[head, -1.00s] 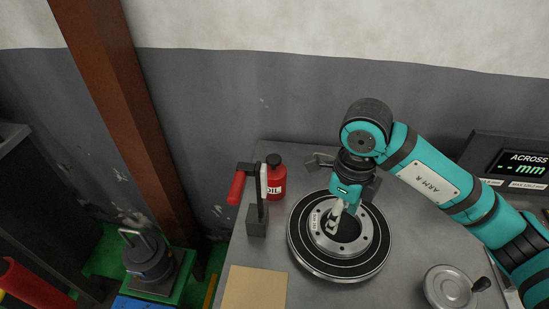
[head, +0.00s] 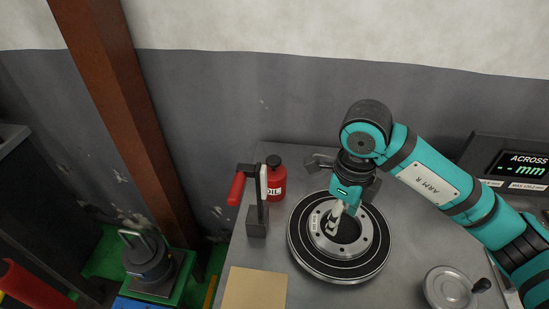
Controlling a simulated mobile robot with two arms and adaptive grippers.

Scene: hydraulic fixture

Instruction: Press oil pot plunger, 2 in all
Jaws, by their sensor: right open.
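The red oil pot (head: 276,184) with a black plunger cap (head: 274,161) and the letters OIL stands at the back left of the grey table. A clamp partly hides its left side. My right gripper (head: 334,222) points down over the round black fixture (head: 310,262), its fingers at the silver hub near the centre hole. It is open, and I see nothing between the fingers. It is to the right of and nearer than the oil pot, apart from it. My left gripper is not in view.
A toggle clamp with a red handle (head: 236,188) stands just left of the oil pot. A brown sheet (head: 254,288) lies at the front left of the table. A handwheel (head: 449,287) and a display (head: 519,167) are at the right.

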